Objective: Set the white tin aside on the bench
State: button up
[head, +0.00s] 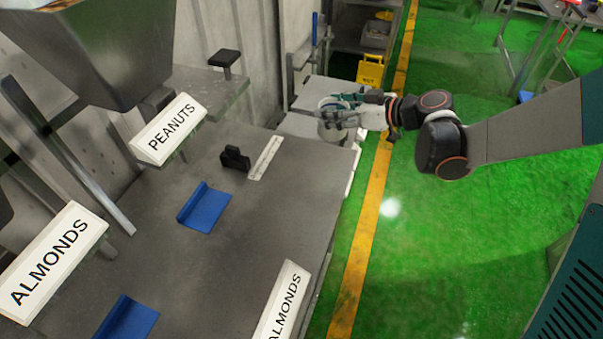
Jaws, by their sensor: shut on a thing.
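My gripper (345,111) is at the far right corner of the grey metal bench (270,215), at the end of my arm reaching in from the right. It is shut on the white tin (331,133), a small pale round shape partly hidden by the fingers. The tin is in front of a lower grey surface beyond the bench. I cannot tell whether the tin touches a surface or hangs above it.
Signs reading PEANUTS (169,129) and ALMONDS (52,262) stand at left near a metal hopper (95,50). Blue pieces (204,207) and a black bracket (235,159) sit on the bench. A yellow bucket (370,71) stands behind. Green floor lies right.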

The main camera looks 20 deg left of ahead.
jog(key=s+a+r+n+g, duration=0.1)
jog(key=s+a+n+g, duration=0.2)
jog(key=a, duration=0.5)
jog(key=shift+y, duration=0.4)
jog(key=f+b, duration=0.4)
jog(key=f, duration=1.5)
jog(key=shift+d, duration=0.2)
jog(key=shift+f+b, duration=0.1)
jog(key=shift+b, duration=0.25)
jog(key=o, duration=1.2)
jog(key=shift+o, duration=0.2)
